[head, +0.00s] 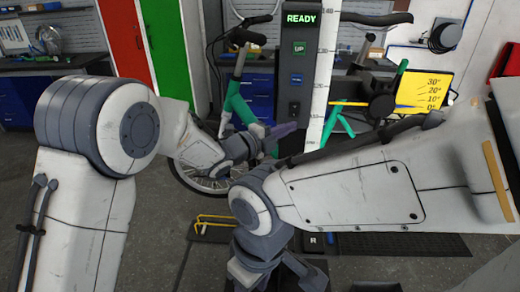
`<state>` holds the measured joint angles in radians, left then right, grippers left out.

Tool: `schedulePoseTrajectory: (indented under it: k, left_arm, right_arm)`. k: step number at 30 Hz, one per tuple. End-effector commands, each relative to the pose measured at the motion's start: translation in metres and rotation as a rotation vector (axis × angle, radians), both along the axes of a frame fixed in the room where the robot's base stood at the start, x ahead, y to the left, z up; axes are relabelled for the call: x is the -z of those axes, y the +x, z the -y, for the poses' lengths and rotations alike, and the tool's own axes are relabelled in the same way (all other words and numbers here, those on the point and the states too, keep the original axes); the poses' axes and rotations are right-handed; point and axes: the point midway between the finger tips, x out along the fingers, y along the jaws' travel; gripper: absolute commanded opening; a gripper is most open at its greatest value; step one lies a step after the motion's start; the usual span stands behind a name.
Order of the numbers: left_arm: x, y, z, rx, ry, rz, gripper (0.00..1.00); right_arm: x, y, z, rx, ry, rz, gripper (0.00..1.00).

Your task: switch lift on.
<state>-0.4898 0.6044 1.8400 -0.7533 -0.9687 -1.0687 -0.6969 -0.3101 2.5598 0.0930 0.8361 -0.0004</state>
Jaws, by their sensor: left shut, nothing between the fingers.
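The lift's post (309,75) stands at the centre in the head view. A lit display (300,18) at its top reads READY in green. Below it are a green UP button (299,48) and a blue button (296,79). A dark fitting (294,109) sits lower on the post; its details are too small to tell. My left gripper (286,131) is shut and empty, its tip at the lower post, just below this fitting; I cannot tell whether it touches. My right gripper (290,273) points down at the bottom edge, partly cut off.
A green bike (237,105) stands behind the post, its wheel partly hidden by my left arm. A yellow angle board (424,92) is at the right. A yellow bar (212,221) lies low on the floor. Workbenches and red and green doors (166,50) line the back.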

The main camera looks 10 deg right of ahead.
Motion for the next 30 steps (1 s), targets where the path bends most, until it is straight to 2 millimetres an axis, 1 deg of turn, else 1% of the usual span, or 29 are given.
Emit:
schedulePoseTrajectory:
  k: [1, 6, 9, 12, 15, 18, 27, 30]
  left_arm:
    - [0.005, -0.006, -0.012, -0.003, 0.000, 0.001, 0.00]
    - [0.008, -0.024, -0.048, -0.004, -0.001, 0.001, 0.00]
    - [0.009, -0.033, -0.065, -0.004, -0.001, 0.001, 0.00]
    - [0.010, -0.039, -0.077, -0.003, -0.001, 0.000, 0.00]
    - [0.010, -0.044, -0.085, -0.002, 0.000, -0.001, 0.00]
    - [0.009, -0.046, -0.088, 0.000, -0.001, 0.000, 0.00]
    - [0.009, -0.046, -0.089, 0.000, 0.000, -0.001, 0.00]
    - [0.009, -0.046, -0.089, -0.020, 0.007, -0.025, 0.00]
  right_arm:
    - [0.011, 0.000, 0.000, 0.000, -0.001, -0.001, 0.50]
    - [0.022, 0.000, 0.000, 0.000, 0.000, 0.000, 0.50]
    - [0.027, 0.000, 0.000, 0.000, 0.000, 0.000, 0.50]
    - [0.031, 0.000, 0.000, 0.000, 0.000, 0.000, 0.50]
    - [0.032, 0.000, 0.000, 0.000, 0.000, 0.000, 0.50]
    - [0.033, 0.000, 0.000, 0.000, 0.000, 0.000, 0.50]
    - [0.032, 0.000, 0.000, 0.000, 0.000, 0.000, 0.50]
    - [0.032, 0.000, 0.000, 0.000, 0.000, 0.000, 0.50]
